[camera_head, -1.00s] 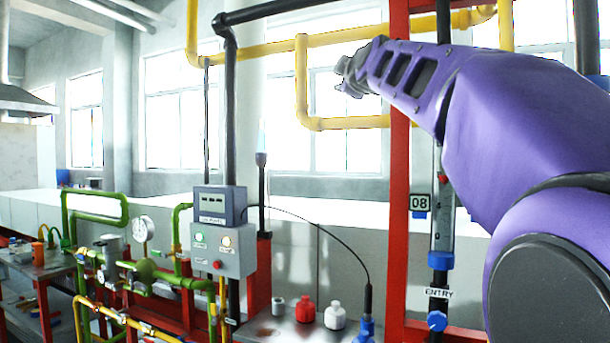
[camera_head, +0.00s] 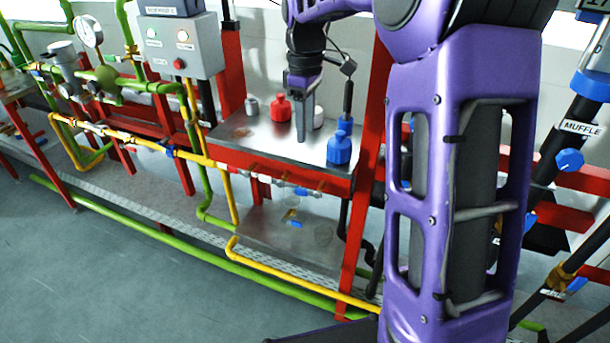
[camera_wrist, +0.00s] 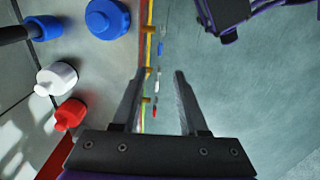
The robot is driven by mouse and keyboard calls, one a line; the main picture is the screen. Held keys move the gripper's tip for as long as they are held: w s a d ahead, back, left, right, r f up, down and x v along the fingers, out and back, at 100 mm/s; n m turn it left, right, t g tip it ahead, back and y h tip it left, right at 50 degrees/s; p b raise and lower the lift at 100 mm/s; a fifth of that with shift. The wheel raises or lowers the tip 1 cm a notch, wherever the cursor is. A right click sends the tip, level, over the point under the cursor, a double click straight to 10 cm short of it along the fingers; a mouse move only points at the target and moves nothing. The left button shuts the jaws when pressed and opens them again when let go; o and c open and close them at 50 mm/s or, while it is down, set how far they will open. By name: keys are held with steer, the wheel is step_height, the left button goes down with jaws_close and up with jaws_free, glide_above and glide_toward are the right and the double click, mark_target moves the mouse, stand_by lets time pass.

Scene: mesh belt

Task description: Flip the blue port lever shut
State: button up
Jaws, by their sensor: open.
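The small blue lever (camera_head: 306,192) sits at the right end of a row of small port valves under the front edge of the steel table. It also shows in the wrist view (camera_wrist: 160,48), slightly beyond my fingertips. A white lever (camera_wrist: 157,86) and a red lever (camera_wrist: 155,112) are in the same row. I cannot tell the blue lever's angle. My gripper (camera_wrist: 160,73) is open and empty, pointing down. In the head view my gripper (camera_head: 304,128) appears over the table; the wrist view shows its fingers either side of the valve row, apart from the levers.
A red post (camera_head: 358,225) stands at right. Yellow pipe (camera_head: 300,277) runs low; floor in front is clear.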

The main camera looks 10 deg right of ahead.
mark_target(305, 189)
step_height(305, 189, down, 17)
steer(key=shift+f+b, duration=0.1)
steer(key=shift+b, duration=0.7)
jaws_close()
